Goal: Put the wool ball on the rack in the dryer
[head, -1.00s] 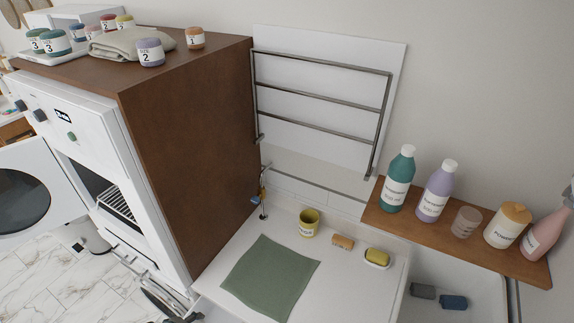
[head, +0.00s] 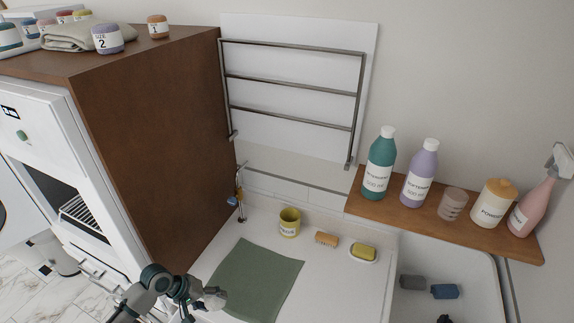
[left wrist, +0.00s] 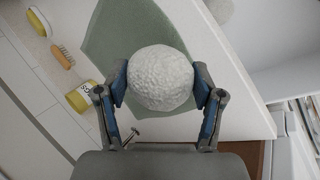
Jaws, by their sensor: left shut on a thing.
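My left gripper (head: 197,298) is shut on the pale, bumpy wool ball (head: 215,298), low in the head view. In the left wrist view the ball (left wrist: 160,78) sits between the two blue-padded fingers (left wrist: 161,95), over the green cloth. The dryer (head: 45,130) is the white appliance at the left, with an open cavity. The wire rack (head: 80,213) shows inside it, to the left of and above my gripper in the picture. A small dark part at the bottom edge, right of centre, may be my right gripper (head: 444,319); its jaws cannot be made out.
A green cloth (head: 255,280) lies on the white counter (head: 340,285) with a yellow cup (head: 290,222), a brush (head: 326,239) and a soap dish (head: 363,254). A brown side panel (head: 155,130) stands beside the dryer. A shelf (head: 440,232) of bottles is at the right.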

